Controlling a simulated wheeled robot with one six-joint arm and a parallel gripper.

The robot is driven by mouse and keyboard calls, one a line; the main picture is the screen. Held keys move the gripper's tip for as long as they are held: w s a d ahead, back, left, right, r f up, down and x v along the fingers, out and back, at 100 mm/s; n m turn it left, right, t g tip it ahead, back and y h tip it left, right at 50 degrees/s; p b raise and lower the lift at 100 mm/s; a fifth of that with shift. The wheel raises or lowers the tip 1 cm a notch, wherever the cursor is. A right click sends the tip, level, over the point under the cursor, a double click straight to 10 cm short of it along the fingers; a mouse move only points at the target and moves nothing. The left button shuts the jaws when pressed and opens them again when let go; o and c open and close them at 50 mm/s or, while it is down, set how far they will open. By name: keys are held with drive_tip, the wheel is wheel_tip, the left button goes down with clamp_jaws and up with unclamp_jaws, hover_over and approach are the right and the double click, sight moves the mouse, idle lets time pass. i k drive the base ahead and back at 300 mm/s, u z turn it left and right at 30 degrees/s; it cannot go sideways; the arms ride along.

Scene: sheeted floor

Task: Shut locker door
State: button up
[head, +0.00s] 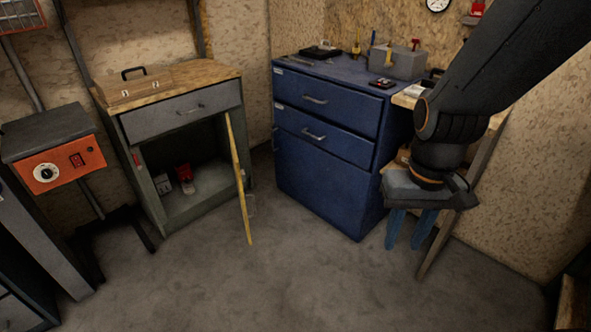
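The locker is a grey cabinet (158,209) with a wooden top, left of the middle in the head view. Its door (238,180) stands swung out toward me and is seen almost edge-on, as a thin yellow strip hinged at the cabinet's right side. The dark inside shows, with small red items (185,177) on its floor. A closed drawer (181,112) is above the opening. My gripper (408,232) hangs on the right, pointing down, well apart from the door. Its two blue fingers are spread with a gap between them, and nothing is seen held.
A blue drawer cabinet (320,175) stands between the door and my gripper, with a grey toolbox (397,62) and tools on top. A grey and orange machine (58,168) stands at the left. The grey floor (300,280) in front is clear.

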sight(240, 177)
drive_tip(key=z, duration=0.15)
drive_tip(key=i, duration=2)
drive_tip(key=u, duration=1.75)
drive_tip(key=k, duration=0.55)
drive_tip(key=u, duration=0.45)
drive_tip(key=i, duration=0.75)
drive_tip(key=z, duration=0.5)
